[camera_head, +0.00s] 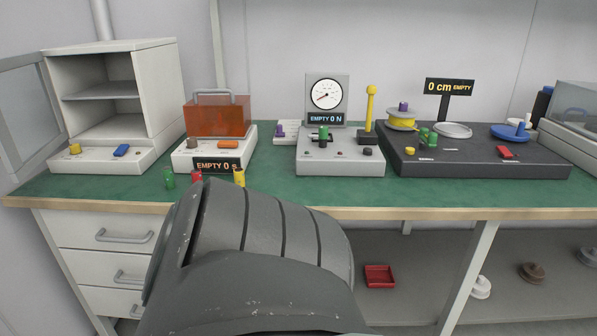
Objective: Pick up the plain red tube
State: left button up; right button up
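A small red tube (196,175) stands near the front edge of the green bench top, between a green tube (169,178) on its left and a yellow tube (239,177) on its right. Its lower part is close to a large dark grey part of my own body that fills the lower middle of the view, and part of the tube may be hidden. It is too small to tell whether it bears any marking. Neither of my grippers shows in the head view.
Behind the tubes stands a device with an orange cover (220,117) and an "EMPTY 0 s" sign. A white cabinet (146,95) is at left, a gauge device (340,165) in the middle, and a dark spool station (470,166) at right. A red tray (379,276) sits below the bench.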

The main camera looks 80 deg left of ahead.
aim_at(195, 174)
jog(key=u, duration=3.1)
